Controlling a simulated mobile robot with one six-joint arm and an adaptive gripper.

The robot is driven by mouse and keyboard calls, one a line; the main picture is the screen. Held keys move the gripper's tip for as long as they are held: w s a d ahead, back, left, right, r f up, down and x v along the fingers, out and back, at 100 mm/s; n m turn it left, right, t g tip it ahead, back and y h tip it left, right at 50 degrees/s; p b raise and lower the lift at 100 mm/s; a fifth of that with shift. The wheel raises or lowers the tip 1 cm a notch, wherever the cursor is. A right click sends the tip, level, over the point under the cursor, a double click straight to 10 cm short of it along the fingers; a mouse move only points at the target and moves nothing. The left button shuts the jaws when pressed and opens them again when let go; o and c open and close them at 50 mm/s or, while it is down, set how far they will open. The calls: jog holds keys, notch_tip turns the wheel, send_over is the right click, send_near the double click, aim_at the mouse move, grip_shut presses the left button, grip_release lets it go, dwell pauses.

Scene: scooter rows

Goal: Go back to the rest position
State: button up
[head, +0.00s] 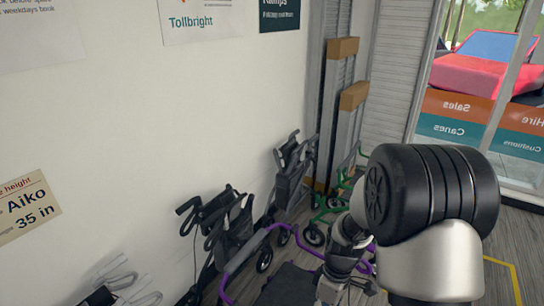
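My arm (432,215) fills the lower right of the head view, with a large black joint and a silver link. Smaller grey parts of my arm (345,255) show behind and to the left of it, low in the picture. I cannot make out the fingertips of my gripper there, or whether it holds anything. The near arm link hides part of the floor and of the walking aids behind it.
A row of folded walkers lines the left wall: a dark one (215,235), a purple-framed one (243,252), a black one (292,165) and a green one (320,212). Pale handles (125,280) show lower left. Brown boxes (342,47) stand by the corner. Windows are at right; yellow floor line (515,280).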

jog(key=s+a+r+m+t+b, duration=0.1)
jog(key=s+r+m+t+b, duration=0.25)
jog(key=r, duration=1.05)
jog(key=s+r+m+t, duration=0.1)
jog(key=s+r+m, duration=0.2)
jog(key=s, duration=0.3)
jog(key=s+a+r+m+t+h+b, duration=0.1)
jog(key=s+r+m, duration=0.2)
jog(key=s, duration=0.4)
jog(key=shift+s+r+m+t, duration=0.25)
jog(key=shift+r+m+t, duration=0.1)
jog(key=shift+m, duration=0.2)
jog(key=shift+f+b, duration=0.15)
jog(key=shift+b, duration=0.15)
